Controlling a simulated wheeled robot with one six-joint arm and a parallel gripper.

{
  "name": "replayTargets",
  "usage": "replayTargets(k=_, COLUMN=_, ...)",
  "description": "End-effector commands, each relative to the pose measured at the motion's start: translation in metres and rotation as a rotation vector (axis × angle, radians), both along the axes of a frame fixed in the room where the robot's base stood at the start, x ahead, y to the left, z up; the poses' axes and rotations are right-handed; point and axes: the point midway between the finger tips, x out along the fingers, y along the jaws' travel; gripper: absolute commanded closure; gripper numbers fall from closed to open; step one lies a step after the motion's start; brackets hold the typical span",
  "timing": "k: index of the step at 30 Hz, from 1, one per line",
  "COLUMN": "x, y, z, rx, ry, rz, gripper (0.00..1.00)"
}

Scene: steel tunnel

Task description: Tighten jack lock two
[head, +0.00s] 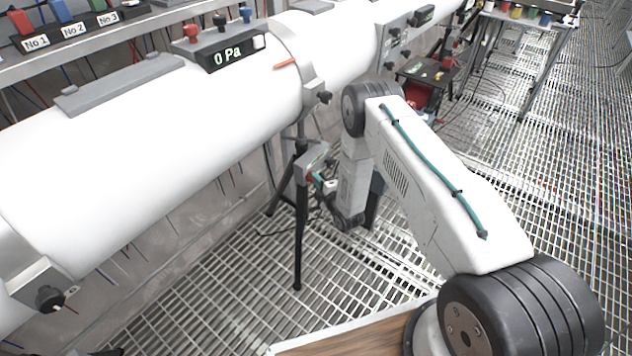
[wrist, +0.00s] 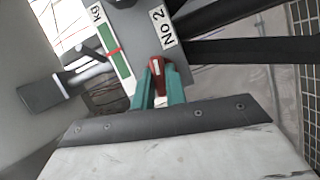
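The jack labelled "No 2" is a grey box (head: 312,160) on a black tripod, beside the large white pipe in the head view. Its box face (wrist: 128,22) fills the top of the wrist view. The red lock (wrist: 158,66) sits at the lower edge of the box, beside the "No 2" label (wrist: 163,27). My gripper (wrist: 161,74) has its two teal fingers close on either side of the red lock, apparently touching it. In the head view my gripper (head: 322,183) is at the jack, partly hidden. A green scale marked "kg" (wrist: 114,50) has a red line across it.
The white pipe (head: 150,145) runs along the left, with a "0 Pa" display (head: 228,54) on top. A black tripod leg (head: 299,240) stands on the grating floor. More equipment (head: 425,80) stands behind my arm. The grating at right is clear.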

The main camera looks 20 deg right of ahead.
Motion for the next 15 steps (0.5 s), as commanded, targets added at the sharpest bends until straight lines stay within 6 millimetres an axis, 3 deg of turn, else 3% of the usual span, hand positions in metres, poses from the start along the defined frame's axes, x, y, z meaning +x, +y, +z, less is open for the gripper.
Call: replayTargets(k=15, x=-0.0006, y=-0.0006, z=0.0004, rx=0.085, ry=0.064, rz=-0.001, gripper=1.0)
